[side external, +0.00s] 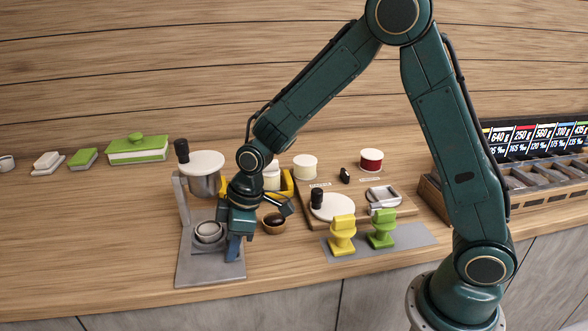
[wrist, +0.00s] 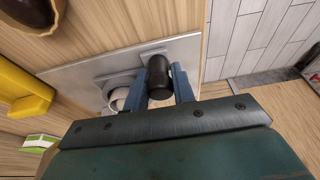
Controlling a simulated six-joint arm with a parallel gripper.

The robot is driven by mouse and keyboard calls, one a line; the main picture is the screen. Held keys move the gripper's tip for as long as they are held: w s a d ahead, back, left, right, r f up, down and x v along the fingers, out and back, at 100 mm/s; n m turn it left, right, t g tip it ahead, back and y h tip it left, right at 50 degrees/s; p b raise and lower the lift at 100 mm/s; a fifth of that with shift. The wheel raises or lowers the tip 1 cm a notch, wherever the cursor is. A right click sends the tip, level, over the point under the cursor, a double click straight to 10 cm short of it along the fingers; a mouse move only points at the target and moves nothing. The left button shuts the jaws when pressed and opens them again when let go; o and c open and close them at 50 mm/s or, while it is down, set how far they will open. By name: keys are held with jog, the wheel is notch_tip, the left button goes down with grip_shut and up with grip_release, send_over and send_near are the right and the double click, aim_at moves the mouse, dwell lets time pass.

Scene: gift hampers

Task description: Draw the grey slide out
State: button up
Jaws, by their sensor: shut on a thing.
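A grey dispenser stand (side external: 184,215) with a flat grey base (side external: 205,274) stands at the left front of the table. The grey slide (side external: 208,247) lies low on that base, with a round grey cup (side external: 208,231) on it. In the wrist view, the grey slide (wrist: 104,80) is partly covered by my gripper. A black knob-like handle (wrist: 158,78) stands at its end. My gripper (side external: 233,248) points down at the right of the cup. In the wrist view, the blue fingers of my gripper (wrist: 161,86) are shut on the black handle, one on each side.
A metal hopper with a white lid (side external: 202,163) is above the slide. A brown bowl (side external: 274,223) and a yellow tray (side external: 287,184) are right of my gripper. Yellow (side external: 342,235) and green (side external: 382,229) stands sit farther right. The table front before the base is clear.

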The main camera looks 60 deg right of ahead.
jog(key=shift+s+a, duration=1.1)
jog(key=shift+a, duration=0.15)
jog(key=o, duration=0.8)
jog(key=shift+r, duration=0.1)
jog(key=shift+r, duration=3.4)
jog(key=shift+d+r, duration=0.1)
jog(key=v, duration=1.3)
jog(key=shift+s+d+r, duration=0.1)
jog(key=shift+s+r, duration=0.05)
jog(key=shift+r, duration=0.2)
